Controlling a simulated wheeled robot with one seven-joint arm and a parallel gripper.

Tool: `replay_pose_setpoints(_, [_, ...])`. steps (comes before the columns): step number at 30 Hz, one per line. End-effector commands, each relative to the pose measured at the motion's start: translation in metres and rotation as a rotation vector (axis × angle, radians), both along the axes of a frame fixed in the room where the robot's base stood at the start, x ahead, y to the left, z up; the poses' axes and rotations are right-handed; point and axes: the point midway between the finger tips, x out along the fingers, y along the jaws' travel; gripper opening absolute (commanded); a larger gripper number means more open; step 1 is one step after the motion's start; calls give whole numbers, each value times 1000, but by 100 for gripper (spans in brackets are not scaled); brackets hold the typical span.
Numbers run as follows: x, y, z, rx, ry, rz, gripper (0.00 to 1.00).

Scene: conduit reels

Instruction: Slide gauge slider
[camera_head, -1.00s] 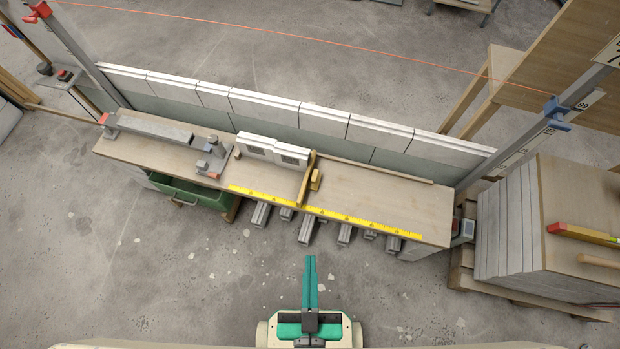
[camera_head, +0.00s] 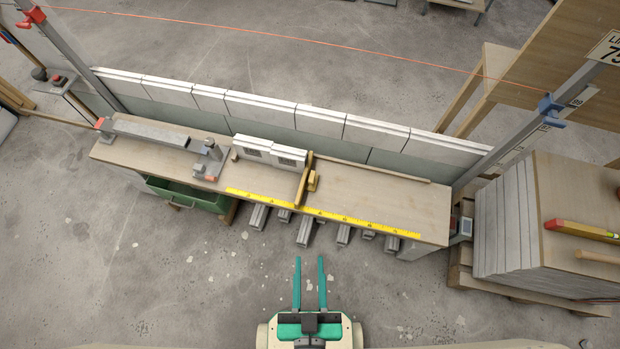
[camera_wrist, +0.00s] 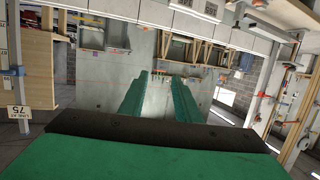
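The gauge slider (camera_head: 308,181), a wooden crosspiece with a small block on its right side, stands across the bench (camera_head: 390,200) near its middle. A yellow measuring tape (camera_head: 330,213) runs along the bench's front edge, by the slider's near end. My gripper (camera_head: 310,260) is open and empty, with its two green fingers apart, in front of the bench and short of the slider. The fingers also show in the wrist view (camera_wrist: 157,85), with nothing between them. I cannot make out the slider in the wrist view.
A metal fixture (camera_head: 210,160) stands farther left, above a green drawer (camera_head: 190,196). Several grey bars (camera_head: 304,232) jut out under the front edge.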

Motion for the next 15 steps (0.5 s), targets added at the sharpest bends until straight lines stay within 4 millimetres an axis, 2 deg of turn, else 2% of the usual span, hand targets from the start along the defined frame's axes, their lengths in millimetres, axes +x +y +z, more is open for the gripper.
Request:
replay_pose_setpoints(1, [3,-1,-8,-10,11,-2,43])
replay_pose_setpoints(3, [10,-2,-26,-34,40,-1,60])
replay_pose_setpoints(4, [14,-3,-36,-47,55,-1,62])
replay_pose_setpoints(15, [81,-15,-177,-244,325,69,62])
